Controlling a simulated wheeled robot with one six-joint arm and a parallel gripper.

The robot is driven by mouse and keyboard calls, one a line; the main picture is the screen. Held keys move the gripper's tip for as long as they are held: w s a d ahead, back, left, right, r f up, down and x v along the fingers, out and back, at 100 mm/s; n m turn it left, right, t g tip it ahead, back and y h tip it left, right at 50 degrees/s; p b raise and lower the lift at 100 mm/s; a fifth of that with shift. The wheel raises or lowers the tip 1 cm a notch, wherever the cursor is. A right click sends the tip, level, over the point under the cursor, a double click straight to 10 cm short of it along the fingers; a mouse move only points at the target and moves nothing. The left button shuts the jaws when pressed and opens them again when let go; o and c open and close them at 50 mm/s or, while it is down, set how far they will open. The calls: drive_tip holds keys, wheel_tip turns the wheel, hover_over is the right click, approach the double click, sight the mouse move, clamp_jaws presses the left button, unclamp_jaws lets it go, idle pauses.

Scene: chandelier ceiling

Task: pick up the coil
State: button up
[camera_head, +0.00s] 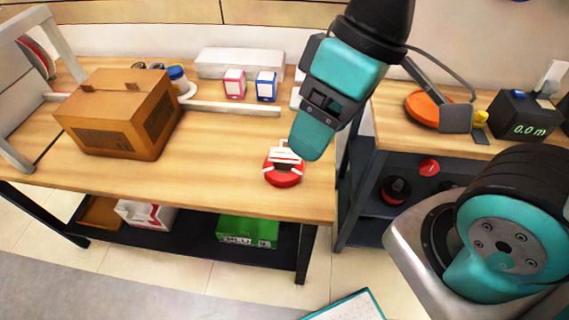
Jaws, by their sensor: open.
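A red ring with white bands (283,180) lies on the wooden workbench (225,150) near its front right edge; it looks like the coil. My arm reaches down from the top of the view, and its teal end is just above and to the right of the ring. My gripper (285,153) shows as small pale parts over the far side of the ring and hides part of it. It is open. I cannot tell whether the fingers touch the ring.
A brown box (120,112) stands on the bench's left. Pink (234,84) and blue (266,87) boxes and a blue-capped container (177,78) are behind. A second bench (385,125) at right holds an orange disc (428,107) and a black meter (520,118). A lower shelf holds a green box (246,231).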

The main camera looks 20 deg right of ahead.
drive_tip(key=shift+c, duration=0.2)
drive_tip(key=m+h+b, duration=0.3)
drive_tip(key=m+h, duration=0.1)
drive_tip(key=m, duration=0.4)
hover_over(296, 162)
wheel_tip(296, 162, down, 28)
drive_tip(key=shift+s+d, duration=0.15)
drive_tip(key=shift+w+f+p, duration=0.2)
drive_tip(key=shift+f+p, duration=0.45)
drive_tip(key=shift+f, duration=2.5)
drive_tip(key=c, duration=1.1)
drive_tip(key=shift+c, duration=0.2)
drive_tip(key=shift+r, duration=0.15)
wheel_tip(296, 162, up, 20)
drive_tip(key=b, duration=0.1)
